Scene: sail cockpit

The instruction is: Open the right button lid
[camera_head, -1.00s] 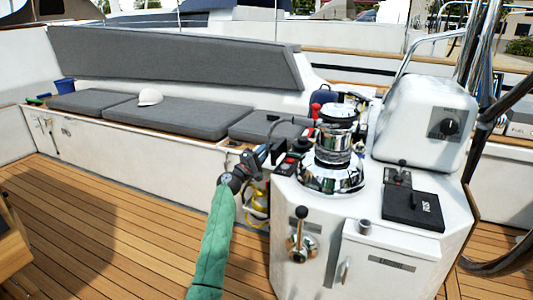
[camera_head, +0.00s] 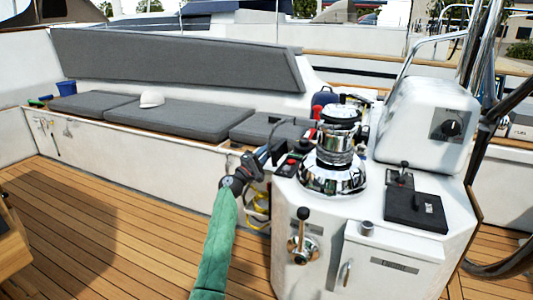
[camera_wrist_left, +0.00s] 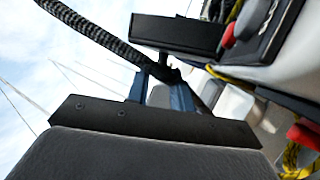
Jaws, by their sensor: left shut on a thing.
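My left gripper (camera_head: 262,157) comes in from the left on a green-sleeved arm and is at the left edge of the white winch console. A black button panel (camera_head: 287,168) with red on it sits beside the chrome winch, just right of the gripper. In the left wrist view the two blue fingers (camera_wrist_left: 160,90) are close about a small dark part at the edge of a black slab (camera_wrist_left: 178,36), which looks like the right button lid. The exact contact is partly hidden. A red button (camera_wrist_left: 228,38) shows beside the slab. My right gripper is not in view.
The chrome winch (camera_head: 333,155) stands close to the right of the gripper. A black lever (camera_head: 301,235) is on the console front, and a black flat box (camera_head: 416,210) lies on its right top. Grey cushions (camera_head: 180,115) line the bench behind; deck is clear at left.

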